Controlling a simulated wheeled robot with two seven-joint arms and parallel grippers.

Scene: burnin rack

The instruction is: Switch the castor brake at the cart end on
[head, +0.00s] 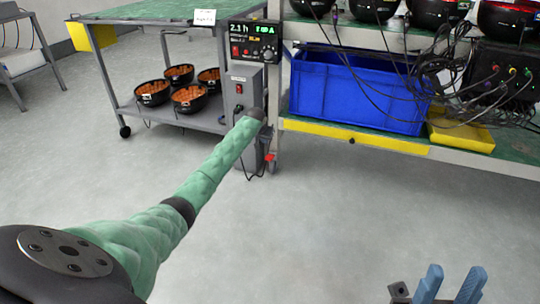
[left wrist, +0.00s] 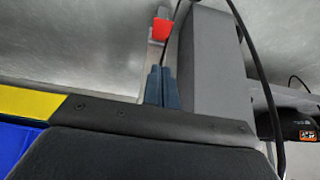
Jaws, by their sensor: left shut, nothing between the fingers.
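A small red tab (head: 270,157), which looks like the brake pedal, is low at the foot of the rack post nearest the cart. In the left wrist view the red tab (left wrist: 162,30) sits on a light metal piece beyond my fingertips. The castor wheel itself is not clear. My right gripper (head: 448,285) is open and empty at bottom right.
A grey box (head: 240,90) stands beside the post, with a black cable hanging near it. The cart (head: 180,121) with bowls is at left. The rack holds a blue bin (head: 350,92) above a yellow-edged shelf (head: 350,137). The floor in front is clear.

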